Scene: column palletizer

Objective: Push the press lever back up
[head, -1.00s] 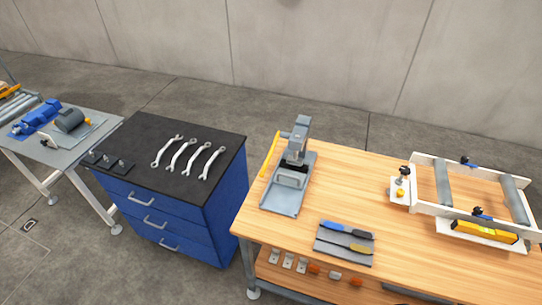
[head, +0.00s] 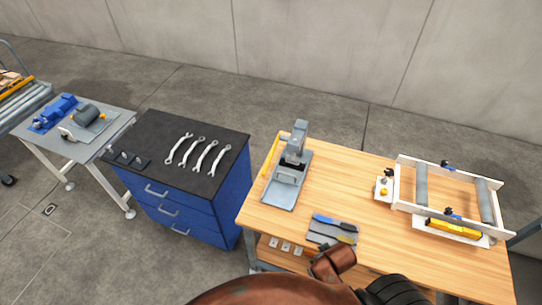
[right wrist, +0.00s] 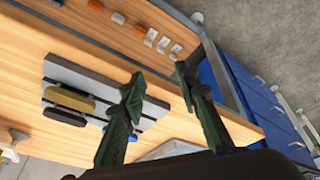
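The grey press (head: 291,168) stands on the left part of the wooden workbench (head: 345,180). Its yellow lever (head: 270,157) slants along the press's left side, the lower end toward the bench front. In the right wrist view my right gripper (right wrist: 160,80) has two dark green fingers spread apart with nothing between them. It is over the front part of the bench, near the grey tool mat (right wrist: 85,85), and apart from the lever. In the head view a brown and black part of my arm shows at the bottom. My left gripper is not in view.
The mat (head: 322,236) holds blue and yellow handled tools. A white roller frame (head: 445,212) stands at the bench's right. A blue cabinet (head: 220,215) with several wrenches on top stands to the left.

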